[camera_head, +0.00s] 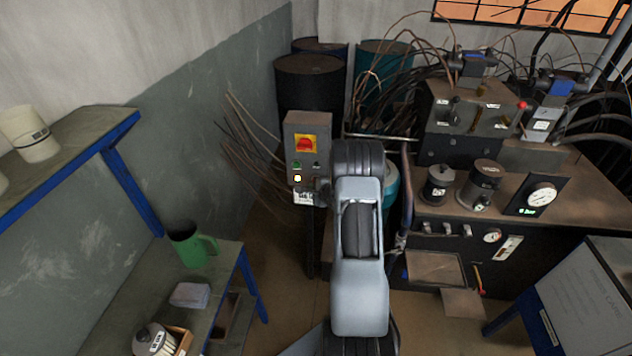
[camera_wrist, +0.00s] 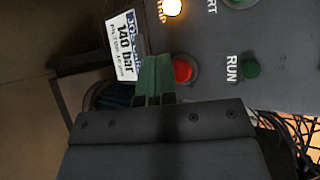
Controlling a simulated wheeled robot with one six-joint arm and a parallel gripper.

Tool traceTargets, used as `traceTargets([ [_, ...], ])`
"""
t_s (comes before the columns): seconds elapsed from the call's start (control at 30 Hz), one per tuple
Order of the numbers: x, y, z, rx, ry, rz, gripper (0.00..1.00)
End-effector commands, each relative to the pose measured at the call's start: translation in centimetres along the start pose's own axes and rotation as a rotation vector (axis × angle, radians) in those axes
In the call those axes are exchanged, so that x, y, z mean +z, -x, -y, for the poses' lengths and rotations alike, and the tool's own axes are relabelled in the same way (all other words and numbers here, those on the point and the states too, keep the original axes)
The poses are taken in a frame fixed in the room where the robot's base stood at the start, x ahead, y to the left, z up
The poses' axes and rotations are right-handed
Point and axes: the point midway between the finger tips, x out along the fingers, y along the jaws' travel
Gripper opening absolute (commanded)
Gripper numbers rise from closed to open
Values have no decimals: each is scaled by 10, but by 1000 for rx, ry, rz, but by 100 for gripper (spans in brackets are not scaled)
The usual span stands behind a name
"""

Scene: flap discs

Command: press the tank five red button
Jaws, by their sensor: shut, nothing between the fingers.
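A grey control box (camera_head: 293,132) stands on a post in the head view, with a red switch (camera_head: 306,143) on a yellow plate near its top. In the wrist view a small red button (camera_wrist: 182,71) shows on the box face, with a green button marked RUN (camera_wrist: 251,69) to its right. My gripper (camera_wrist: 155,65) is shut and empty, its green fingertips just left of the red button; I cannot tell whether they touch the box. In the head view my gripper and arm cover the box's lower right, and I cannot make out the small red button. No "tank five" marking is legible.
A lit lamp (camera_wrist: 172,7) sits above the red button. A white card reading 140 bar (camera_wrist: 122,45) hangs at the box's edge. Dark drums (camera_head: 308,85) stand behind the box, a machine bench (camera_head: 590,200) to the right, a blue-legged table (camera_head: 225,255) to the left.

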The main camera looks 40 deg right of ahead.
Motion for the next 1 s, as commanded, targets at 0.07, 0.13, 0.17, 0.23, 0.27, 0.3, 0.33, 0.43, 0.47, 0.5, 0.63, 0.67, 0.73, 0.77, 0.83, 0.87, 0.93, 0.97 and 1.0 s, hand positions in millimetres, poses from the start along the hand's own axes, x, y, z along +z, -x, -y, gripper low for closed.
traceTargets([
  [0.07, 0, 0, 0, 0, 0, 0, 0],
  [0.13, 0, 0, 0, 0, 0, 0, 0],
  [0.17, 0, 0, 0, 0, 0, 0, 0],
  [0.23, 0, 0, 0, 0, 0, 0, 0],
  [0.27, 0, 0, 0, 0, 0, 0, 0],
  [0.3, 0, 0, 0, 0, 0, 0, 0],
  [0.33, 0, 0, 0, 0, 0, 0, 0],
  [0.43, -1, -2, 1, 0, 0, 0, 0],
  [0.47, -1, -2, 2, 1, 0, 0, 0],
  [0.5, -2, -3, 3, 0, 0, 0, 0],
  [0.63, -4, -5, 5, -1, 1, 0, 0],
  [0.67, -4, -6, 5, 0, 0, 0, 0],
  [0.73, -4, -6, 4, 0, 0, 0, 0],
  [0.77, -4, -6, 4, 0, 0, 0, 0],
  [0.83, -4, -6, 4, 0, 0, 0, 0],
  [0.87, -4, -6, 4, 0, 0, 0, 0],
  [0.93, -4, -6, 4, 0, 0, 0, 0],
  [0.97, -4, -6, 4, 0, 0, 0, 0],
  [1.0, -4, -6, 4, 0, 0, 0, 0],
])
